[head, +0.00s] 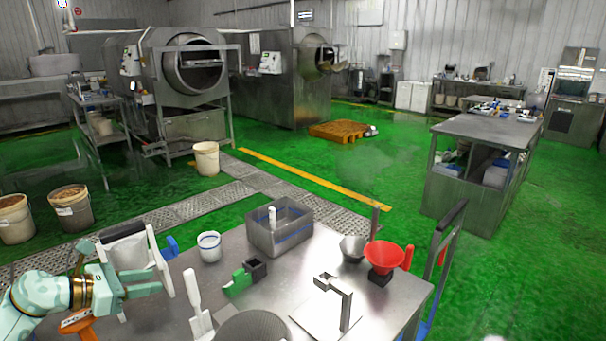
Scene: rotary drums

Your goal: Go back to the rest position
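My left gripper (158,281), mint green, comes in from the left over the left end of the metal table (330,260). Its two fingers point right with a gap between them, and nothing shows between them. A white container with a grey frame (128,250) is just behind it in the picture; I cannot tell whether they touch. An orange-handled tool (78,322) lies below the gripper. My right gripper is not in view.
The table holds a white tub (209,246), a metal bin (279,226), a green-and-black tool (244,278), a white scraper (197,306) and a red funnel (384,257). Buckets (71,208) stand on the floor at left. Green floor is open beyond the table.

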